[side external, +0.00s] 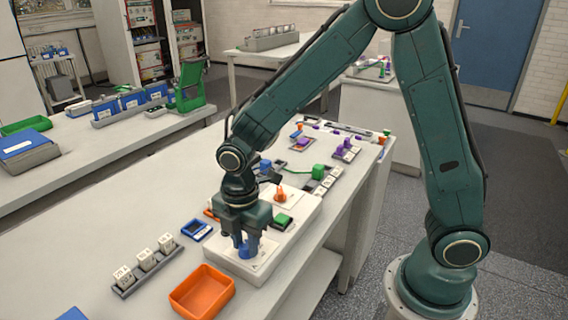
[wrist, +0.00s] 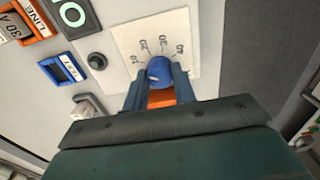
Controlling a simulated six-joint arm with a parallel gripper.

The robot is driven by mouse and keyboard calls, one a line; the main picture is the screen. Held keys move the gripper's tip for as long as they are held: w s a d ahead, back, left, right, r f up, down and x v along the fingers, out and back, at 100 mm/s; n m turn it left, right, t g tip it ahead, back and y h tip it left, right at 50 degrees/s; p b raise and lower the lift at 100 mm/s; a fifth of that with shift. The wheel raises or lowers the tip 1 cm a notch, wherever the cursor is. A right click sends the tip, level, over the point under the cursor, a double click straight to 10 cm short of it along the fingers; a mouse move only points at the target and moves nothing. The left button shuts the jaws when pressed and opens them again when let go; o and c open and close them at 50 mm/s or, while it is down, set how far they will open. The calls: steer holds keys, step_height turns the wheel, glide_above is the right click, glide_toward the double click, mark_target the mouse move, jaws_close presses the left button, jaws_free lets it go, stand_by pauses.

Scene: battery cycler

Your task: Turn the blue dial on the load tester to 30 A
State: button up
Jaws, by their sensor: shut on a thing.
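The blue dial (side external: 245,250) is at the front end of the white load tester (side external: 224,256), under my gripper (side external: 246,240). In the wrist view the dial (wrist: 159,70) sits on a pale scale plate (wrist: 185,30) marked 10, 20, 30 and 40. My gripper (wrist: 160,84) points down with its two fingers on either side of the dial, shut on it. A short pale mark shows on the dial's left side, towards the 10 end; its exact reading is hard to tell. An orange patch shows between the fingers beside the dial.
An orange tray (side external: 202,293) stands in front of the tester. A rack of white blocks (side external: 147,262) and a small blue-faced unit (side external: 197,230) lie to its left. An orange knob (side external: 281,195) and a green part (side external: 282,221) stand farther back on the tester.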

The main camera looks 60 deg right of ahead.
steer(key=shift+m, duration=0.5)
steer(key=m, duration=0.2)
steer(key=shift+m, duration=0.3)
steer(key=m, duration=0.8)
steer(key=shift+m, duration=2.1)
steer(key=o, duration=1)
